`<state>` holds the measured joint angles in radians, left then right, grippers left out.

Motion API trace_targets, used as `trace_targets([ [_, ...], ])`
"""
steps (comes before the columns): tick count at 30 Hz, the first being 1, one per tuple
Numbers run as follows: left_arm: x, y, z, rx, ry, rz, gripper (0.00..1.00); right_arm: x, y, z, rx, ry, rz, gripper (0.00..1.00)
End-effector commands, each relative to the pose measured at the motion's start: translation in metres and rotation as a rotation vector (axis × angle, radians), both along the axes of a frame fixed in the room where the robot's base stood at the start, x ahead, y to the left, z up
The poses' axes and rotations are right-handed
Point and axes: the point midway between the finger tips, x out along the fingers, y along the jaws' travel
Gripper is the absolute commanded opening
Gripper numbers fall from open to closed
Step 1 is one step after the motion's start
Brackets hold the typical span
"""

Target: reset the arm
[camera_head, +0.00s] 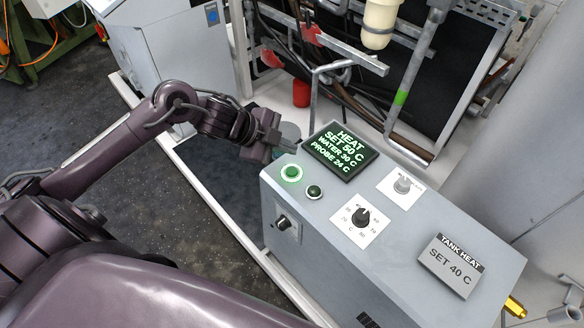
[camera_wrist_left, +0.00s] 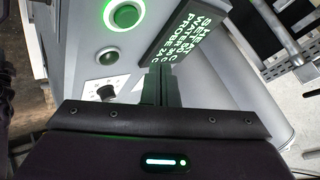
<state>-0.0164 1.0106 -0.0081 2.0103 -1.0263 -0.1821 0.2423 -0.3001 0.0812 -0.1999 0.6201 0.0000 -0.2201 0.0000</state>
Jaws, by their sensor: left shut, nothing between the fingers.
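My left arm (camera_head: 135,140) reaches in from the left. My left gripper (camera_head: 286,146) is shut and empty, beside the upper left corner of the grey control box (camera_head: 340,255), close to its display. In the left wrist view the closed fingers (camera_wrist_left: 160,85) overlap the lower part of the display (camera_wrist_left: 180,35). I cannot tell whether they touch the box. The display (camera_head: 340,151) reads HEAT, SET 50 C, WATER 30 C, PROBE 24 C. My right gripper is not in view.
The box top carries a lit green button (camera_head: 291,173), a dark button (camera_head: 314,192), a black dial (camera_head: 362,217), a grey knob (camera_head: 402,185) and a sign reading TANK HEAT SET 40 C (camera_head: 450,266). Pipes and a frame stand behind. Dark floor (camera_head: 60,125) is clear at left.

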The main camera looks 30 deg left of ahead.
Motion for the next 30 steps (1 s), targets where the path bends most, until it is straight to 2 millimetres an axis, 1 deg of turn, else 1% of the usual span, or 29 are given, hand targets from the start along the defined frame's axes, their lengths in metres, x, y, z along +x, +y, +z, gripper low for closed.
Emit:
trace_targets([
  [13, 0.000, -0.001, 0.000, -0.001, -0.001, 0.002, 0.00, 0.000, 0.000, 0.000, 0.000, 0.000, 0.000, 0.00],
  [14, 0.000, -0.002, -0.001, -0.002, -0.004, 0.005, 0.00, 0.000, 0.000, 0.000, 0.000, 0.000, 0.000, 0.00],
  [17, 0.000, -0.014, -0.008, -0.014, -0.023, 0.041, 0.00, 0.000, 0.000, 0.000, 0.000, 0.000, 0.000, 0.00],
  [20, 0.001, -0.035, -0.017, -0.036, -0.058, 0.142, 0.00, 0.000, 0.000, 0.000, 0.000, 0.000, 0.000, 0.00],
  [21, -0.001, -0.043, -0.021, -0.048, -0.068, 0.205, 0.00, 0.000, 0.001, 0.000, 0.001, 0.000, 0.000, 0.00],
  [23, -0.005, -0.052, -0.025, -0.066, -0.069, 0.319, 0.00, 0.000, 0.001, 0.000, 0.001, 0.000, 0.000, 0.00],
  [24, -0.010, -0.056, -0.027, -0.078, -0.058, 0.404, 0.00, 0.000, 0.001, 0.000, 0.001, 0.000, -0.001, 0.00],
  [26, -0.020, -0.058, -0.031, -0.093, -0.024, 0.533, 0.00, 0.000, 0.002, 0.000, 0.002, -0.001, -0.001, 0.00],
  [30, -0.053, -0.054, -0.040, -0.114, 0.108, 0.796, 0.00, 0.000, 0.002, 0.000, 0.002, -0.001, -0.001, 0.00],
])
